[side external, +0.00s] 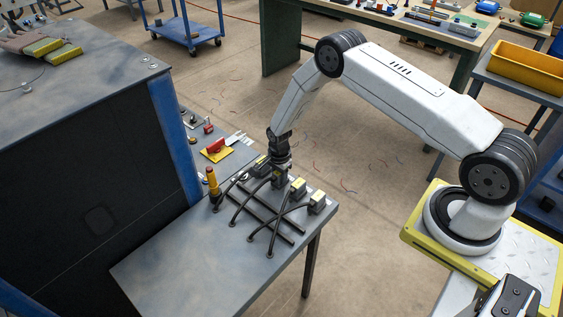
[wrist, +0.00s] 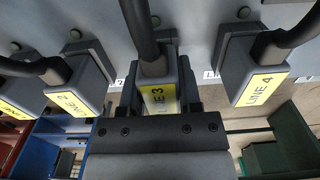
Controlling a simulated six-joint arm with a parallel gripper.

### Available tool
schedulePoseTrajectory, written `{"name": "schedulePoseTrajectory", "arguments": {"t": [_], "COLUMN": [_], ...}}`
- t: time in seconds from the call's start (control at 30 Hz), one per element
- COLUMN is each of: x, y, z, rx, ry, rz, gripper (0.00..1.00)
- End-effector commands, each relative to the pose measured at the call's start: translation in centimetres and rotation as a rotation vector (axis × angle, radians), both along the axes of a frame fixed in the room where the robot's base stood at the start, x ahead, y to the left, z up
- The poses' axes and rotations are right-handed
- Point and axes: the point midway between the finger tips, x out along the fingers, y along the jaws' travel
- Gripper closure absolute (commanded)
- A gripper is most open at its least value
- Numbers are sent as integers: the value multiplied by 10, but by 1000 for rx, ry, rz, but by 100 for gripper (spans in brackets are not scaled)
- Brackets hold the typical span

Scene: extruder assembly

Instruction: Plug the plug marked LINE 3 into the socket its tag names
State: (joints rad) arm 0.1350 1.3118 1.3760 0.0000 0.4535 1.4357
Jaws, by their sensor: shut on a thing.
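The plug marked LINE 3 (wrist: 158,97) is grey with a yellow tag and a thick black cable. It sits between the jaws of my gripper (wrist: 160,112) in the middle of the wrist view. My gripper is shut on it. In the side view my gripper (side external: 281,170) is low over the far edge of the grey table, in the row of plugs. Small white labels on the grey surface beside the plug appear to read 2 (wrist: 120,83) and 1 (wrist: 209,74). I cannot tell which socket the plug's tag names, nor whether the plug is clear of its seat.
The LINE 4 plug (wrist: 262,88) is close on the right in the wrist view; the LINE 2 plug (wrist: 75,105) is on the left. Black cables (side external: 262,222) cross the grey table (side external: 185,262). The table's front left is clear.

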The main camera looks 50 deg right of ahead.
Motion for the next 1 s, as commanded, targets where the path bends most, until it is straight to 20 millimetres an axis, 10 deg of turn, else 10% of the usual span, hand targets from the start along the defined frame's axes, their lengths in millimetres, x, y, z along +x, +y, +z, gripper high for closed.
{"name": "schedulePoseTrajectory", "arguments": {"t": [0.2, 0.23, 0.37, 0.67, 0.7, 1.0], "x": [0, 0, 0, 1, 1, 1], "y": [0, 0, 0, 0, 0, 0], "z": [-2, -2, -3, -3, -4, -3], "rx": [0, 0, 0, -1, 0, 0], "ry": [0, 0, -2, -5, -5, -4], "rz": [0, 0, 0, 0, 0, 1], "gripper": [100, 53, 15, 15, 37, 29]}}
